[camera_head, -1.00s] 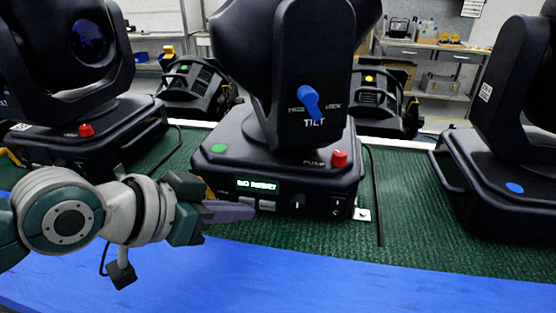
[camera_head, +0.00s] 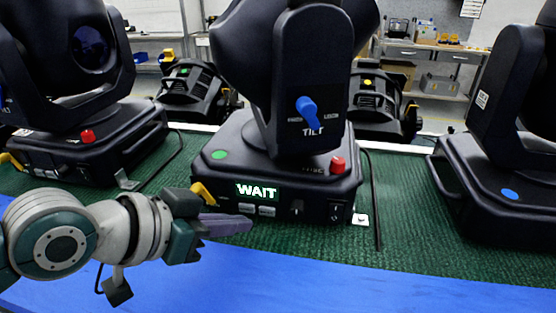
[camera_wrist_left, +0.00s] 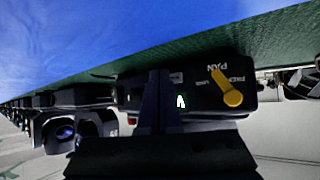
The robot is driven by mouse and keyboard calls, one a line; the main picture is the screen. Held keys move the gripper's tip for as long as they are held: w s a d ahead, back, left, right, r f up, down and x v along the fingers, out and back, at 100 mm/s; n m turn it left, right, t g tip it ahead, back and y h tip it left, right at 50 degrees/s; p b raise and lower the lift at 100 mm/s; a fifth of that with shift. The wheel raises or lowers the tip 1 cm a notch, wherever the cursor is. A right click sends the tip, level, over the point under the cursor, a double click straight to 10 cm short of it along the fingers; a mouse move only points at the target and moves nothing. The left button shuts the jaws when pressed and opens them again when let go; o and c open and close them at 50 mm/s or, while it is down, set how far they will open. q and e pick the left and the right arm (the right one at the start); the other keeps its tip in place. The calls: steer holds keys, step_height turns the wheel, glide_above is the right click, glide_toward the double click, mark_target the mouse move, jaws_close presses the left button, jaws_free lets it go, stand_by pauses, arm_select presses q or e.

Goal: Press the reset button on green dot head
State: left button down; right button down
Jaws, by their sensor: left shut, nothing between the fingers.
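The green dot head (camera_head: 285,180) is the black moving light in the middle, with a green dot (camera_head: 219,154) on its base. Its lit display (camera_head: 257,190) reads WAIT. Two small pale buttons (camera_head: 256,209) sit below the display. In the left wrist view the shut fingers (camera_wrist_left: 158,100) hide part of the panel. My right gripper is not in view.
A blue tilt lever (camera_head: 307,111) is on the head's yoke, and a yellow pan lever (camera_wrist_left: 228,88) is on its base. The blue front strip (camera_head: 350,270) is clear.

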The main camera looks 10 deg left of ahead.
arm_select(q)
steer(key=shift+s+r+p, duration=0.15)
steer(key=shift+s+p, duration=0.3)
steer(key=shift+p, duration=0.1)
steer(key=s+p, duration=0.2)
steer(key=s, duration=0.1)
steer(key=shift+s+a, duration=0.1)
steer(key=shift+s, duration=0.05)
steer(key=shift+s+p, duration=0.3)
steer(key=shift+s, duration=0.1)
